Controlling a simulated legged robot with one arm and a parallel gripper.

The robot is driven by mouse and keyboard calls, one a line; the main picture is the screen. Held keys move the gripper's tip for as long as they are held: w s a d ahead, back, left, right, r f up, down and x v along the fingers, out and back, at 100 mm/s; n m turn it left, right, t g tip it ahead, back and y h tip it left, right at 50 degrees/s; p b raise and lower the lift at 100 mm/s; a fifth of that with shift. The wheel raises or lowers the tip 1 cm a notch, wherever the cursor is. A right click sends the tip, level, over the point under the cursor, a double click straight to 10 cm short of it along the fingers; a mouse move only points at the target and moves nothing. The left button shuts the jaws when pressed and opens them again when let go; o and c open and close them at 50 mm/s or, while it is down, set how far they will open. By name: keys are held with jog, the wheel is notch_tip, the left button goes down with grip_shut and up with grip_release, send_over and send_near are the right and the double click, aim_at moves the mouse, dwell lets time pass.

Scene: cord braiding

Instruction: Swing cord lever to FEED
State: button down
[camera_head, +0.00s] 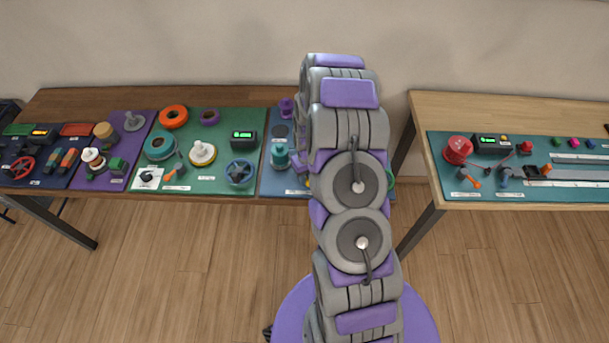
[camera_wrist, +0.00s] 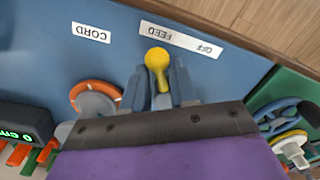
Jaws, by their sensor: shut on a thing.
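The cord lever with a yellow round knob (camera_wrist: 157,57) stands on the blue board in the wrist view. Its knob is nearer the FEED word than the OFF word on the white label (camera_wrist: 182,39), which appears upside down. My gripper (camera_wrist: 160,85) has its two grey-blue fingers on either side of the lever's stem, shut on it. The lower stem is partly hidden by the gripper. In the head view my arm hides the lever and the gripper.
A CORD label (camera_wrist: 91,32) and an orange-rimmed round part (camera_wrist: 95,98) lie left of the lever. A green-lit display (camera_wrist: 22,130) is at lower left. A blue handwheel (camera_wrist: 285,117) is at right. In the head view a second table (camera_head: 500,105) stands right, across a floor gap.

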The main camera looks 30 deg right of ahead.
jog(key=shift+d+n, duration=0.1)
jog(key=shift+n, duration=0.3)
jog(key=c, duration=0.9)
grip_release()
jog(key=shift+d, duration=0.1)
jog(key=shift+r, duration=0.1)
jog(key=r, duration=0.5)
jog(key=r+p, duration=0.1)
jog(key=r, duration=0.5)
jog(key=r+p, duration=0.1)
jog(key=r, duration=0.5)
jog(key=shift+d, duration=0.3)
